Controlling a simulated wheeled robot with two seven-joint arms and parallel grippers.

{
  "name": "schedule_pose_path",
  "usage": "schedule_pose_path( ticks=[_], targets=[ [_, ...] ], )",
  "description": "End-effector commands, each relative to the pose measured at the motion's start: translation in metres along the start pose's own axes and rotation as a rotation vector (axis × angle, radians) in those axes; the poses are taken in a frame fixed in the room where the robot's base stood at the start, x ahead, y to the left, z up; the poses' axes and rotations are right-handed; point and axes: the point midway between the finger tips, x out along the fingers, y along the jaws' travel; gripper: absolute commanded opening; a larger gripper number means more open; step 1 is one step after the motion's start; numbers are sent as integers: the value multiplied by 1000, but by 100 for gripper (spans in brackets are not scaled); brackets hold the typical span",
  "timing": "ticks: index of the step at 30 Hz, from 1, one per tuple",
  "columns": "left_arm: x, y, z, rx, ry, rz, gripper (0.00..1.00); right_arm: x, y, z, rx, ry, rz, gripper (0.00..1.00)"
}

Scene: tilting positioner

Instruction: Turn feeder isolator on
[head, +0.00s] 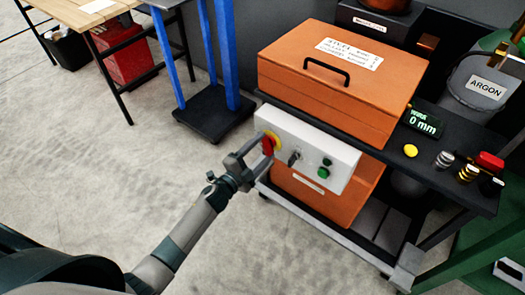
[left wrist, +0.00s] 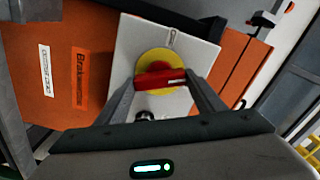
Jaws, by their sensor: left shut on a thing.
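The feeder isolator is a red rotary handle (head: 268,145) on a yellow round plate, at the left end of a white control panel (head: 310,149). In the left wrist view the red handle (left wrist: 160,79) lies nearly level across the yellow disc (left wrist: 158,62). My left gripper (head: 262,150) is at the handle, and in the left wrist view its fingers (left wrist: 160,85) stand on both sides of it, shut on it. My right gripper is in neither view.
Right of the handle, the panel has a dark selector switch (head: 294,158) and a green button (head: 323,173). A blue-legged stand (head: 205,118) is behind to the left. Open concrete floor (head: 90,165) lies left of the cart.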

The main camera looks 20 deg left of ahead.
Motion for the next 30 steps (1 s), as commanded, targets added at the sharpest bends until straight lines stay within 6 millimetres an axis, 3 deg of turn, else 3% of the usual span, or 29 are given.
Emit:
schedule_pose_path(
  ticks=[12,15,30],
  targets=[
    [-1,3,1,342,0,2,40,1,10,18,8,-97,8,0],
    [-1,3,1,393,0,2,40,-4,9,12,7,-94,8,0],
    [-1,3,0,468,0,3,40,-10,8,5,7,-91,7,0]
  ],
)
